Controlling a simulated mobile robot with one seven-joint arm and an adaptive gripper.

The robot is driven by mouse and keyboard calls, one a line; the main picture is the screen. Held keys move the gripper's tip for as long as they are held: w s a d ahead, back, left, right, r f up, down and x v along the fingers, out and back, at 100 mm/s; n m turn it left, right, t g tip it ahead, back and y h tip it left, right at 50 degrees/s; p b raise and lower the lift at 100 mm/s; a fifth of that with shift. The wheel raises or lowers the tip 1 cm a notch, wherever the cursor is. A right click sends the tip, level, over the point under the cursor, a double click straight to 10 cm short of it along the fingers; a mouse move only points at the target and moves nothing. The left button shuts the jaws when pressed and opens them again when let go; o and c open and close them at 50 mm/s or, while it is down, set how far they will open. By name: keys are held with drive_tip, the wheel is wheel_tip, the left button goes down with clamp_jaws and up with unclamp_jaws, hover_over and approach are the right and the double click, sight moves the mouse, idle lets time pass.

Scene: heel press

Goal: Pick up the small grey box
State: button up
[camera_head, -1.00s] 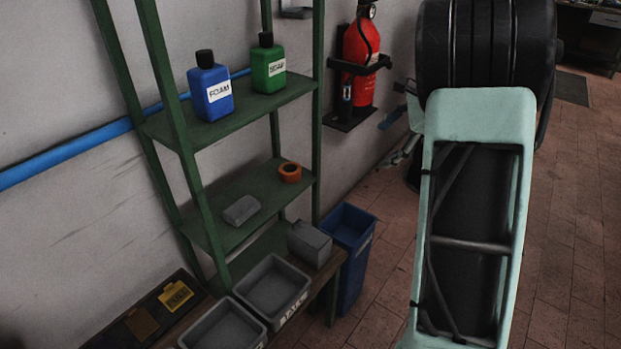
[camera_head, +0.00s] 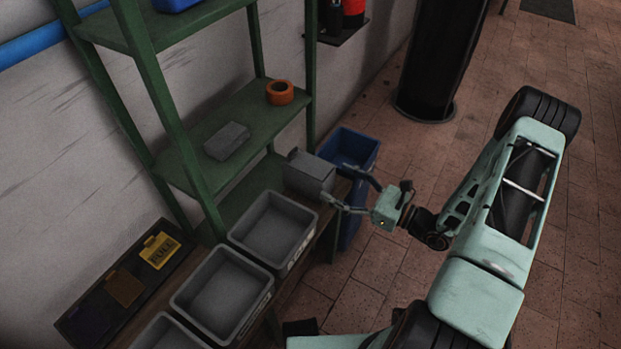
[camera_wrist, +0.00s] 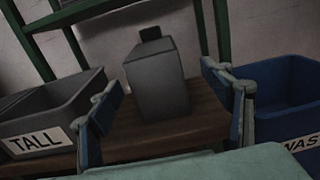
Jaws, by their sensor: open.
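A small grey box (camera_head: 308,173) stands on the wooden bench at the right end of the row of bins. In the wrist view the same grey box (camera_wrist: 157,84) stands upright ahead, with a dark tab on top. My gripper (camera_head: 338,184) is open and empty, just to the right of the box and pointing at it. In the wrist view its two blue fingers (camera_wrist: 162,84) frame the box left and right, with visible gaps to it. Another flat grey block (camera_head: 227,140) lies on the green shelf above.
Grey bins (camera_head: 272,230) line the bench left of the box. A blue waste bin (camera_head: 350,150) stands close on the right. The green rack (camera_head: 190,165) rises behind, with an orange tape roll (camera_head: 280,92) on its shelf.

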sight(309, 170)
drive_tip(key=b+x, duration=0.1)
drive_tip(key=x, duration=0.3)
drive_tip(key=b+x, duration=0.1)
drive_tip(key=x, duration=0.4)
drive_tip(key=shift+s+a, duration=0.25)
drive_tip(key=shift+s, duration=0.05)
drive_tip(key=shift+r, duration=0.1)
drive_tip(key=shift+c, duration=0.2)
drive_tip(key=c, duration=1.2)
drive_tip(key=shift+o, duration=0.2)
